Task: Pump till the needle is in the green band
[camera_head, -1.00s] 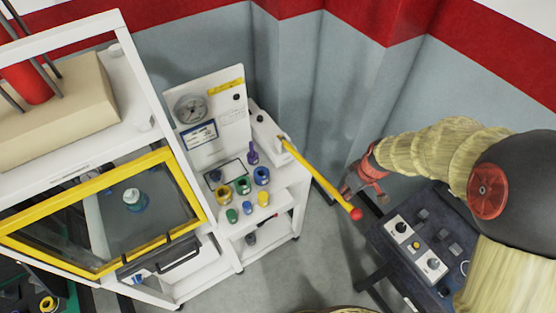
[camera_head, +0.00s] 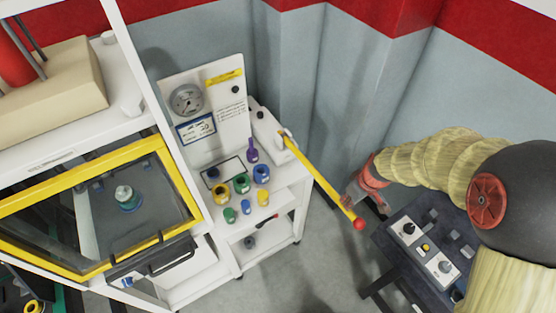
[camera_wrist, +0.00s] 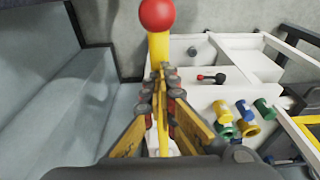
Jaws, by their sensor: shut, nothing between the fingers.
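The pump's long yellow lever (camera_head: 318,175) runs from the white block on the bench down to the right and ends in a red ball (camera_head: 360,224). The round gauge (camera_head: 186,99) sits on a white upright panel; its needle and green band are too small to read. My gripper (camera_head: 366,206) is beside the lever near its red-ball end. In the wrist view my gripper's fingers (camera_wrist: 164,74) are shut, in line with the yellow lever (camera_wrist: 159,48), with the red ball (camera_wrist: 158,14) past the tips. I cannot tell whether they touch the lever.
Several coloured fittings (camera_head: 241,184) stand on the white bench left of the lever. A yellow-framed cabinet (camera_head: 183,190) is at left. A dark table with control boxes (camera_head: 437,268) stands at right. Grey wall panels (camera_head: 345,85) lie close behind.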

